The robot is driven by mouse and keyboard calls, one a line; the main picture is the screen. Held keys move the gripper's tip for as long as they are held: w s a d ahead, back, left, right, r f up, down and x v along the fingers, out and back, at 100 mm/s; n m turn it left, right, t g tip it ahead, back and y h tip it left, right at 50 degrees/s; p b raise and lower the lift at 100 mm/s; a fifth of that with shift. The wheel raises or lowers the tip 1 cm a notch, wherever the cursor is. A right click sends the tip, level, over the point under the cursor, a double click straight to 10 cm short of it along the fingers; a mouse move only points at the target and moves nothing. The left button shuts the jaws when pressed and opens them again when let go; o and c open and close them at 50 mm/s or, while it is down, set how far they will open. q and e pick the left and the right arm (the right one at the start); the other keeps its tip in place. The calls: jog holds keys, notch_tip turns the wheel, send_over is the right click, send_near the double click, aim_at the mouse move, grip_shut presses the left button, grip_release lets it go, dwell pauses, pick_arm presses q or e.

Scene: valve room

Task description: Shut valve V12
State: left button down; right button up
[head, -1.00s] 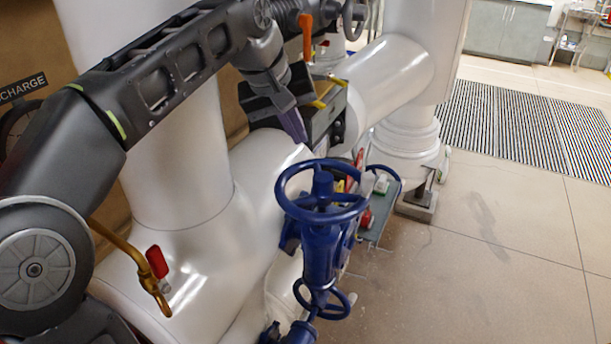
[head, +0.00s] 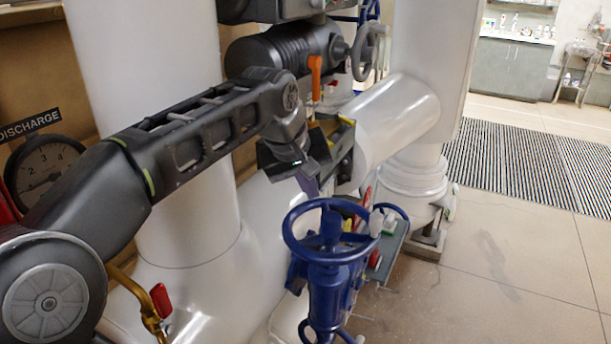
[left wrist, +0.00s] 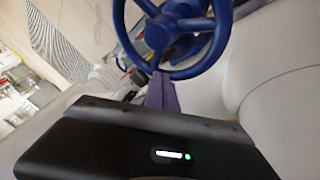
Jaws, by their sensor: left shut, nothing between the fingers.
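A blue valve with a round spoked handwheel (head: 331,231) stands upright at the lower middle of the head view. No tag reading V12 is legible. My left gripper (head: 311,188) is just behind and above the wheel's far left rim, its fingers pointing down. Its purple fingers are shut with nothing between them. In the left wrist view the fingers (left wrist: 162,92) point at the rim of the blue handwheel (left wrist: 180,32) and overlap its near edge; I cannot tell whether they touch. My right gripper is not in view.
Thick white pipes (head: 390,115) run behind the valve. A brass pipe with a red lever (head: 160,300) is at lower left, below a discharge gauge (head: 45,165). An orange lever (head: 315,78) and a grey handwheel (head: 370,50) are above. Open floor (head: 500,270) lies right.

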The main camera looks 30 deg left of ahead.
pick_arm(q)
jog(key=x, duration=0.4)
jog(key=shift+w+d+f+m+p, duration=0.1)
jog(key=shift+w+d+m+p, duration=0.2)
jog(key=shift+d+m, duration=0.1)
jog(key=shift+w+f+h, duration=0.1)
jog(key=shift+f+h, duration=0.05)
jog(key=shift+h, duration=0.15)
send_near(324, 206)
jog(key=shift+s+r, duration=0.2)
jog(key=shift+r, duration=0.4)
